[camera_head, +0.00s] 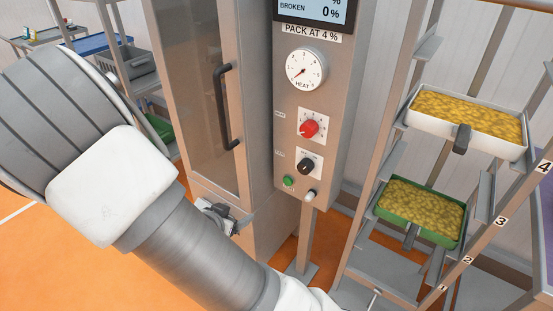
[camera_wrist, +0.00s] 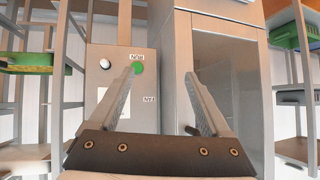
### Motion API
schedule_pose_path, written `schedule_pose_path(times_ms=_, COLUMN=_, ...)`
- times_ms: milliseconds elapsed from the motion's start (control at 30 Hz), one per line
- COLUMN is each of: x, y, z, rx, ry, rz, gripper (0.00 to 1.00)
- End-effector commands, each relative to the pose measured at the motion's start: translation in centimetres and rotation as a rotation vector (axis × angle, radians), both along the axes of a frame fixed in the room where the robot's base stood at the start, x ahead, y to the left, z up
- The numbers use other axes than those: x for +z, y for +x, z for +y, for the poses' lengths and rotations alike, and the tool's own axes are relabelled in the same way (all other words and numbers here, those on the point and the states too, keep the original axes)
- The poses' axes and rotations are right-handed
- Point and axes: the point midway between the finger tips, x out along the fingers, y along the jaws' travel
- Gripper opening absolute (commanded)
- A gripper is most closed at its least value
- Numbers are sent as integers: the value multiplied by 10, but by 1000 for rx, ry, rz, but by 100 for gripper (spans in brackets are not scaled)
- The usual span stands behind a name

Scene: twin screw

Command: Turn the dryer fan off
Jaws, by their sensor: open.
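The dryer's control panel (camera_head: 293,165) is in the middle of the head view. A black knob (camera_head: 305,167) on a white plate sits below a red knob (camera_head: 310,128); the small label beside the black knob is hard to read. In the wrist view the panel is upside down, with a FAN label (camera_wrist: 149,99); the black knob is not clearly seen there, the left finger crossing that area. My gripper (camera_wrist: 162,72) is open with nothing between its fingers. In the head view a part of it (camera_head: 218,214) shows low in front of the cabinet, left of the panel.
A green button (camera_head: 288,181) and a white knob (camera_head: 309,195) sit low on the panel. A heat dial (camera_head: 306,70) is above. The cabinet door's dark handle (camera_head: 225,108) stands left. A rack at right holds a white tray (camera_head: 410,117) and a green tray (camera_head: 381,209).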

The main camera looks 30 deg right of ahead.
Motion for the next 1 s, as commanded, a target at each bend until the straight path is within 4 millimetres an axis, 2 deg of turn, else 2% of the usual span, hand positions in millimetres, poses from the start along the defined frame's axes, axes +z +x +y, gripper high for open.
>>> schedule_pose_path(times_ms=33, x=-12, y=-7, z=-12, rx=-34, ry=-94, rz=-11, gripper=82)
schedule_pose_path(times_ms=200, x=-5, y=-27, z=-46, rx=-140, ry=-382, rz=-89, gripper=82)
schedule_pose_path(times_ms=400, x=15, y=-43, z=-60, rx=-202, ry=-594, rz=-164, gripper=82)
schedule_pose_path(times_ms=567, x=21, y=-45, z=-67, rx=-217, ry=-646, rz=-185, gripper=82)
schedule_pose_path(times_ms=667, x=21, y=-41, z=-78, rx=-220, ry=-647, rz=-186, gripper=82)
schedule_pose_path(times_ms=1000, x=19, y=-15, z=-144, rx=-222, ry=-645, rz=-183, gripper=82)
